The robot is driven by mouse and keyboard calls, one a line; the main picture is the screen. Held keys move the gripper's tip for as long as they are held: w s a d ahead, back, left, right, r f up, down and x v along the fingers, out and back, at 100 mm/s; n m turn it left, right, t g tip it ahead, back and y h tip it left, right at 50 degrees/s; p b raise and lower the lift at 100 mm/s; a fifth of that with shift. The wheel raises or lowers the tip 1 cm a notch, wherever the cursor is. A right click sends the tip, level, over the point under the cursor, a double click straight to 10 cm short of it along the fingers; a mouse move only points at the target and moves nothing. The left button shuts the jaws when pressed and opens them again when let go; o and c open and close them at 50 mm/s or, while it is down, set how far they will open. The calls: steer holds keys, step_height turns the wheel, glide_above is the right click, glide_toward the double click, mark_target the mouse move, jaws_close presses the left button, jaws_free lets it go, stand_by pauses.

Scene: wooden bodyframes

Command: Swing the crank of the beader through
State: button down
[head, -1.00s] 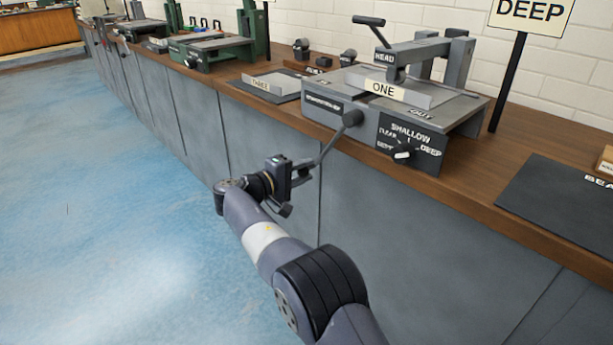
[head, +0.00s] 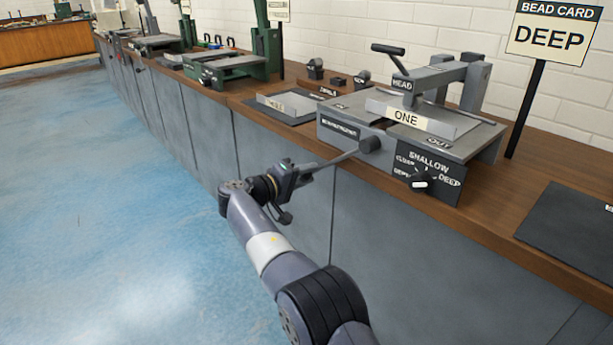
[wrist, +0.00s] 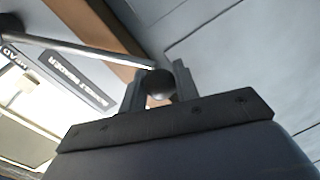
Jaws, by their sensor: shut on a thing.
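The beader (head: 340,128) is a grey bench machine with a workpiece labelled ONE (head: 408,116) on its bed. Its crank hub (head: 370,144) sits on the front face. The thin crank rod (head: 338,158) runs left and slightly down from the hub to my gripper (head: 304,169). In the wrist view, my gripper (wrist: 158,82) is shut on the dark round crank knob (wrist: 158,86), which lies between the two fingers. The rod (wrist: 85,48) leads off to the upper left there. A depth dial (head: 420,183) with a white mark is on the front panel, its mark towards the DEEP side.
A bead card reading DEEP (head: 548,38) stands on a post at the right. A dark mat (head: 565,225) lies at the right of the wooden bench. Green machines (head: 230,65) stand farther left. The bench's grey front (head: 290,210) is close to my arm; the blue floor is clear.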

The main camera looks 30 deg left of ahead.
steer(key=shift+a+r, duration=0.1)
steer(key=shift+r, duration=0.1)
steer(key=c, duration=1.1)
jaws_free()
steer(key=shift+f, duration=0.1)
steer(key=p+v, duration=0.2)
steer(key=v, duration=0.8)
steer(key=shift+s, duration=0.35)
steer(key=shift+w+a, duration=0.1)
steer(key=b+x, duration=0.2)
steer(key=x, duration=0.8)
steer(key=shift+w+f, duration=0.1)
steer(key=shift+w, duration=0.2)
steer(key=shift+d+f, duration=0.1)
steer(key=shift+d, duration=0.2)
